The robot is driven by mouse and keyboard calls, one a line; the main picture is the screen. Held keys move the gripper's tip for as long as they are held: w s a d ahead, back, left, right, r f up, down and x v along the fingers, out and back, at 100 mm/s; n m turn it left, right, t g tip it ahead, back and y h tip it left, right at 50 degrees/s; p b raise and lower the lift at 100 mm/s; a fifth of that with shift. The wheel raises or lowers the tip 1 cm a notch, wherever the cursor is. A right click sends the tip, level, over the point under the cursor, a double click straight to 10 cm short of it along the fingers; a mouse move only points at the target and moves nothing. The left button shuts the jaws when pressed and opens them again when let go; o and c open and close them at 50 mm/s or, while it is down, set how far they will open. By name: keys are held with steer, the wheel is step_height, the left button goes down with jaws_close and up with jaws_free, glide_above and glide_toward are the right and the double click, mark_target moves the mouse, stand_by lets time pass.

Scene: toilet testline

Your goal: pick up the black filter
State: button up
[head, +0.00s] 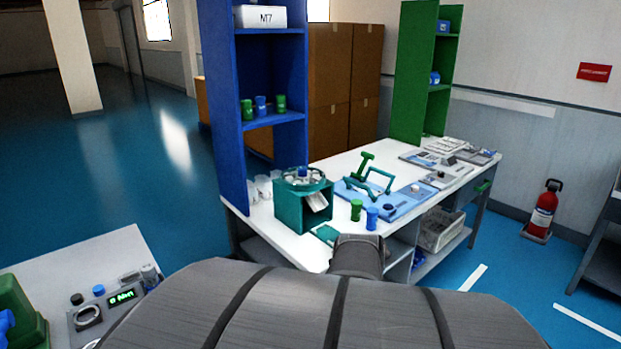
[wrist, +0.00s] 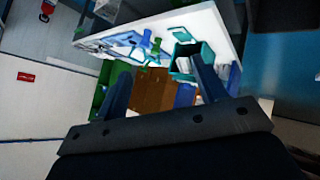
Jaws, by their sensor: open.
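I cannot pick out the black filter with certainty. A small dark round piece (head: 77,299) sits on the grey device at the lower left of the head view, beside a blue one (head: 99,290). Another dark round piece (head: 388,208) lies on the blue mat on the white workbench. Either is too small to name surely. My gripper (wrist: 162,70) shows in the wrist view with its two dark blue fingers wide apart and nothing between them. It is above and away from the workbench (wrist: 212,20), which appears tilted there. In the head view my arm hides the gripper.
The white workbench (head: 339,161) holds a teal box (head: 291,208), green and blue cylinders (head: 372,218) and a green-handled fixture (head: 362,170). A blue shelf (head: 222,110) and a green shelf (head: 410,75) rise from it. A grey device (head: 117,312) stands on a nearer table (head: 120,248).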

steer(key=w+a+m+g+y, duration=0.25)
steer(key=w+a+m, duration=0.25)
steer(key=w+a, duration=0.55)
steer(key=w+a+f+m+g, duration=0.1)
steer(key=a+m+g, duration=0.55)
steer(key=a, duration=2.05)
steer(key=s+a+f+m, duration=0.1)
steer(key=s+a+m, duration=0.2)
steer(key=a, duration=0.5)
steer(key=s+a+f+m, duration=0.2)
steer(key=s+a+m, duration=0.1)
steer(key=a, duration=0.4)
steer(key=shift+h, duration=0.45)
steer(key=f, duration=1.1)
steer(key=shift+w+a+f, duration=0.1)
steer(key=shift+w+f, duration=0.2)
steer(key=shift+w, duration=0.05)
steer(key=f, duration=0.5)
steer(key=shift+s+a+f, duration=0.1)
steer(key=shift+s+a, duration=0.05)
steer(key=shift+s, duration=0.1)
steer(key=c, duration=1.2)
